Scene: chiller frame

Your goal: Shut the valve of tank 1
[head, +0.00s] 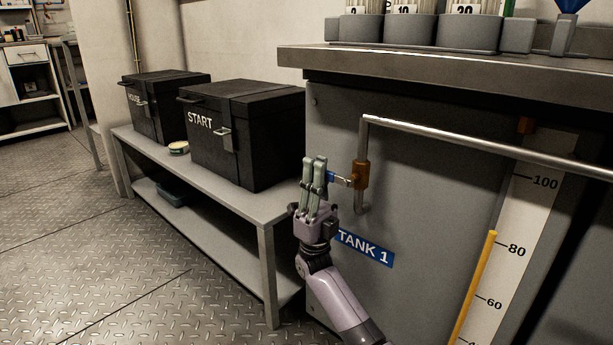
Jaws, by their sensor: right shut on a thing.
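The valve of tank 1 is a brass body (362,175) on a thin metal pipe at the front of a grey tank cabinet. Its blue handle (332,177) points left from the body, and its end is partly hidden by my gripper. A blue "TANK 1" label (364,248) is on the panel below. My right gripper (315,170) is at the handle's left end with its fingers pointing up, shut on the handle. My left gripper is not in view.
A low metal bench (262,210) left of the tank holds a black "START" box (262,150) and a black "HOUSE" box (170,88). A countertop (450,68) overhangs the valve. A pipe (480,140) runs right past a level scale (535,185). The floor at left is clear.

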